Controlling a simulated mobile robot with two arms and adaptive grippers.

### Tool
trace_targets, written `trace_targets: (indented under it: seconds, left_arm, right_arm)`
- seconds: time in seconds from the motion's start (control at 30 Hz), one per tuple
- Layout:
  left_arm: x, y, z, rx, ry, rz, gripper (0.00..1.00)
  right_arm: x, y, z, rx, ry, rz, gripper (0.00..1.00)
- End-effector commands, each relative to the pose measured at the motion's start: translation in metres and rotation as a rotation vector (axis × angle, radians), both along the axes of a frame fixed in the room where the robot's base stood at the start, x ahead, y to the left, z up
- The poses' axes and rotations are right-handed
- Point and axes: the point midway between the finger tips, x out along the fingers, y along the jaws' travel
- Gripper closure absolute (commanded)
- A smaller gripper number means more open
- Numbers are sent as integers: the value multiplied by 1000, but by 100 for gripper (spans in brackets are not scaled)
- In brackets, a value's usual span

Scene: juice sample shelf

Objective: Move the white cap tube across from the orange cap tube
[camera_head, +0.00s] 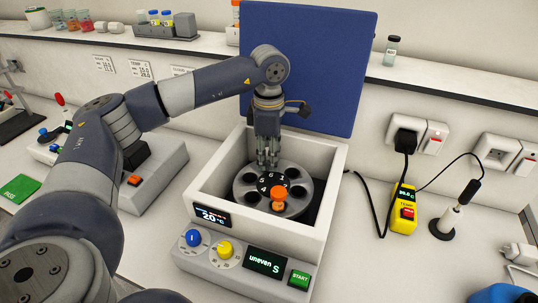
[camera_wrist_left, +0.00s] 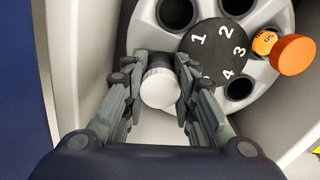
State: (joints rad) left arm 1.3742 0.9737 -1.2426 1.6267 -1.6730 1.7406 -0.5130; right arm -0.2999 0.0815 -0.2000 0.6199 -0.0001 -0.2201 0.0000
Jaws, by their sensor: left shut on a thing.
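The orange cap tube (camera_head: 278,193) stands in a hole of the grey rotor (camera_head: 243,187) inside the open centrifuge, on the side toward the front panel. It also shows at the upper right of the left wrist view (camera_wrist_left: 295,54). My left gripper (camera_head: 267,163) points down over the rotor's far side. In the left wrist view its fingers are closed around the white cap tube (camera_wrist_left: 160,88), across the rotor's numbered hub from the orange cap. The tube's lower part is hidden, so I cannot tell how deep it sits in a hole. My right gripper is not in view.
The centrifuge's white walls (camera_head: 323,190) surround the rotor closely. Its blue lid (camera_head: 310,60) stands open behind my arm. The front display (camera_head: 264,263) reads "uneven". A yellow meter (camera_head: 402,209) with cables lies to the right.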

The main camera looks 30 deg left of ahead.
Motion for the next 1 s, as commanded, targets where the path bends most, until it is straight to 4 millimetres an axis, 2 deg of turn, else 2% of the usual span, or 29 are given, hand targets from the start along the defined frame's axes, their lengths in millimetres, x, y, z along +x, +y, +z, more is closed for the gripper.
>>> trace_targets:
  seconds: [0.27, 0.3, 0.37, 0.4, 0.77, 0.87, 1.0]
  left_arm:
    - [0, 0, -2, 0, -1, 0, 99]
    - [0, 0, -2, 0, -1, 0, 68]
    - [0, 0, -2, 0, -1, 0, 54]
    - [0, 0, -2, 0, -1, 0, 50]
    - [0, 0, 1, 0, -1, 0, 50]
    - [2, 0, 12, -1, -5, 0, 50]
    - [2, -1, 39, -2, -6, 0, 50]
  right_arm:
    - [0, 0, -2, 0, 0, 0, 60]
    - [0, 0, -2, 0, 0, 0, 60]
    - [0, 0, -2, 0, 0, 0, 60]
    - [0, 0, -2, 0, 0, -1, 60]
    - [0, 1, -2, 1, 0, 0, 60]
    - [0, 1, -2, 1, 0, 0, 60]
    - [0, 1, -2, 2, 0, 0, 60]
